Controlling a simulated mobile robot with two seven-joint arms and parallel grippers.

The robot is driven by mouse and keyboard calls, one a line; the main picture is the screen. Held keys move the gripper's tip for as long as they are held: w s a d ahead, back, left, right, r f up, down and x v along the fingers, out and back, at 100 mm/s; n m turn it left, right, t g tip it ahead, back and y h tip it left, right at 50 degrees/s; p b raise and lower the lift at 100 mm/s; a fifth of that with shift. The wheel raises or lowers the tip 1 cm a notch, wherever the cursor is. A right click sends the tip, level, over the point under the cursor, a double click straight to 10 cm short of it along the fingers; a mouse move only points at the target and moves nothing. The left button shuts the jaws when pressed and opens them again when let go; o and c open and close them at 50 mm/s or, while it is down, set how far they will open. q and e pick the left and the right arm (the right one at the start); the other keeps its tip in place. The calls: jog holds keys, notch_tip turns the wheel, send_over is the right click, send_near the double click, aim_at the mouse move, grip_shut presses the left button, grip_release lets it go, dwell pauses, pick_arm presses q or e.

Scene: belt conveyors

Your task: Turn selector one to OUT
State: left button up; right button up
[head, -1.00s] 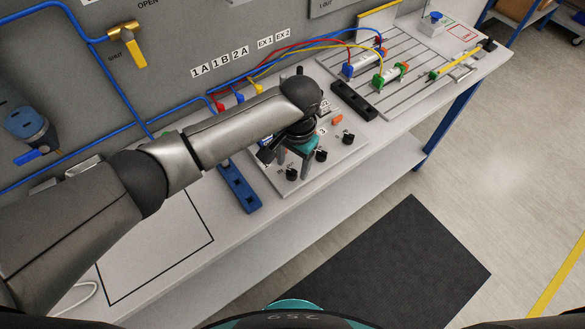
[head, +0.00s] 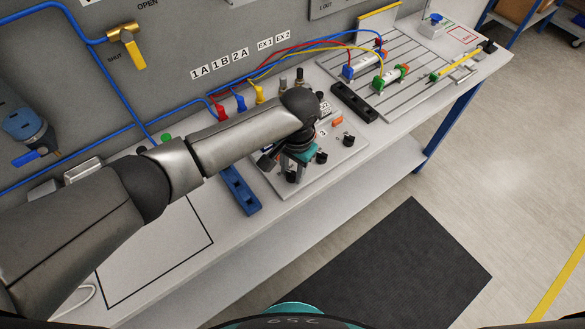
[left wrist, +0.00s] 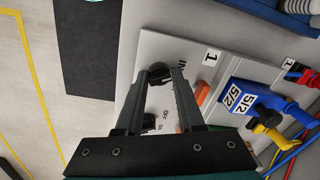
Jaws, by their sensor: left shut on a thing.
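Selector one is a small black knob (left wrist: 158,73) on a light grey panel (left wrist: 135,95), beside the labels "1" (left wrist: 211,57) and "IN" (left wrist: 182,69) in the left wrist view. My left gripper (left wrist: 160,70) is shut on this knob, one finger on each side. In the head view the left gripper (head: 291,174) points down at the leftmost front knob of the panel (head: 335,168). The fingers partly hide the knob, and I cannot tell which way it points. My right gripper is not in view.
Two more black knobs, a middle one (head: 321,157) and a right one (head: 348,139), stand close by. An orange part (head: 337,122) sits behind them. A blue block (head: 241,190) lies left of the panel. Coloured hoses run behind my arm.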

pick_arm(q)
grip_shut()
jog(key=shift+r+m+p, duration=0.15)
jog(key=shift+m+p, duration=0.9)
jog(key=shift+m, duration=0.05)
jog(key=m+p, duration=0.1)
jog(key=m, duration=0.1)
jog(key=shift+m+p, duration=0.35)
jog(key=shift+m, duration=0.05)
jog(key=m+p, duration=0.1)
jog(key=m, duration=0.2)
jog(key=shift+s, duration=0.1)
jog(key=shift+m+h+p, duration=0.3)
jog(key=shift+m+p, duration=0.25)
jog(key=shift+m, duration=1.35)
jog(key=o, duration=0.9)
grip_release()
jog(key=shift+c, duration=0.2)
